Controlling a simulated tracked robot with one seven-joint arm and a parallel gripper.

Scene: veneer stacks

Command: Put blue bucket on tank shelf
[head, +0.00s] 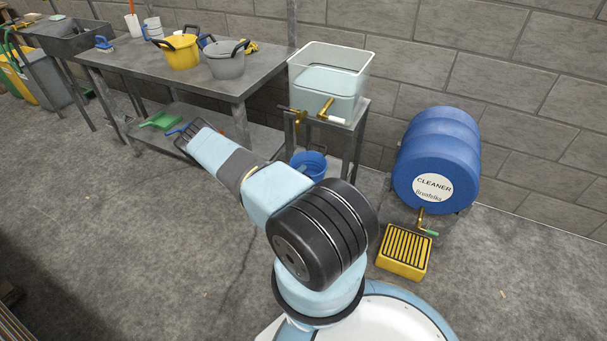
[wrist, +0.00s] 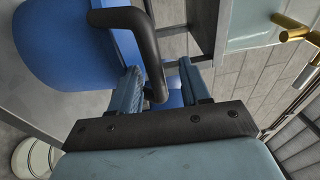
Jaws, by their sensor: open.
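The blue bucket (head: 308,165) stands low under the water tank (head: 328,82), beside its metal tank shelf (head: 357,130); I cannot tell whether it rests on a lower board or the floor. In the head view my gripper (head: 194,130) is left of it, in front of the long table. In the wrist view a large blue bucket (wrist: 62,45) fills the upper left. Its thick dark handle (wrist: 130,20) curves down between the spread fingers of my gripper (wrist: 165,88). The gripper is open; contact with the handle is unclear. The tank (wrist: 252,22) shows at the wrist view's upper right.
A yellow tub (head: 181,53) and a grey tub (head: 226,66) stand on the metal table (head: 130,58). A green dustpan (head: 160,121) lies on its lower shelf. A brass tap (head: 325,107) juts from the tank. A blue cleaner drum (head: 437,155) and yellow drip tray (head: 404,252) are right.

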